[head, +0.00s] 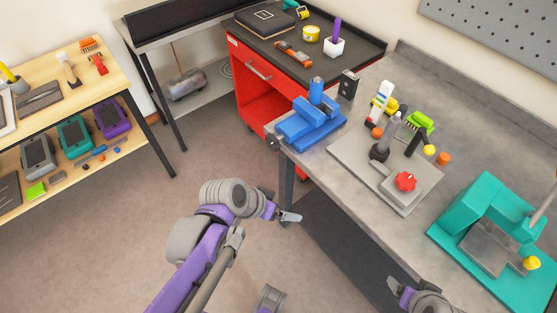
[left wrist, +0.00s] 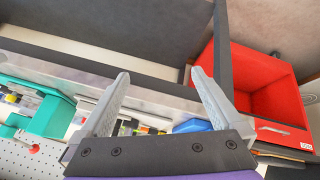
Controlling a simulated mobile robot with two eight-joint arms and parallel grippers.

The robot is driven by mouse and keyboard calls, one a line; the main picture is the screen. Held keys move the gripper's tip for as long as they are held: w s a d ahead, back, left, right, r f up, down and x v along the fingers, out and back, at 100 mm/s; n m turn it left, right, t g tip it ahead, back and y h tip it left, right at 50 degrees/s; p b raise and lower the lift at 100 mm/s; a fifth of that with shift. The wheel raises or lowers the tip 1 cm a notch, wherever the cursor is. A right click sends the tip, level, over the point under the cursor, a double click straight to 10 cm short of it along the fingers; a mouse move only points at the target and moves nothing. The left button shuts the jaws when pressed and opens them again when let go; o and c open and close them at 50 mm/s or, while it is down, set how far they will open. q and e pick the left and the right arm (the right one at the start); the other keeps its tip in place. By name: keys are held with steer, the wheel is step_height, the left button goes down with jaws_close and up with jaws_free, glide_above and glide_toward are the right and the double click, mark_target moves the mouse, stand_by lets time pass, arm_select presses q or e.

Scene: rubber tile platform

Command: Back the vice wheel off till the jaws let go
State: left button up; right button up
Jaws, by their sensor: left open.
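The blue vice (head: 303,128) sits at the near left corner of the grey workbench. A dark round part, perhaps its wheel (head: 272,142), sticks out over the bench's left edge. A blue cylinder (head: 317,88) stands at the vice's far side; I cannot tell whether the jaws touch it. My left gripper (head: 290,217) is open and empty, below and apart from the vice, over the floor beside the bench. In the left wrist view its spread fingers (left wrist: 160,92) show, with a blue patch of the vice (left wrist: 192,126) beyond them. My right gripper (head: 396,291) is at the bench's front edge, partly seen.
A grey plate with a red knob (head: 405,182) and a teal press (head: 483,215) stand on the bench to the right. A red tool cabinet (head: 258,85) stands behind the vice. A wooden shelf (head: 105,75) is at the left. The floor between is clear.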

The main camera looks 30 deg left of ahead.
arm_select(q)
step_height(320, 180, down, 2)
steer(key=w+a+t+h+b, duration=0.1)
steer(key=w+b, duration=0.1)
steer(key=m+t+h+b, duration=0.3)
steer(key=t+b, duration=0.3)
steer(key=t, duration=0.4)
glide_toward(270, 144)
steer(key=w, duration=0.1)
steer(key=x, duration=1)
steer(key=shift+w+d, duration=0.2)
steer(key=shift+d, duration=0.2)
arm_select(e)
step_height(270, 144, down, 10)
steer(key=shift+s+a, duration=0.25)
arm_select(q)
steer(key=shift+c, duration=0.2)
arm_select(e)
steer(key=shift+r, duration=0.1)
arm_select(q)
steer(key=c, duration=1.3)
steer(key=shift+n, duration=0.5)
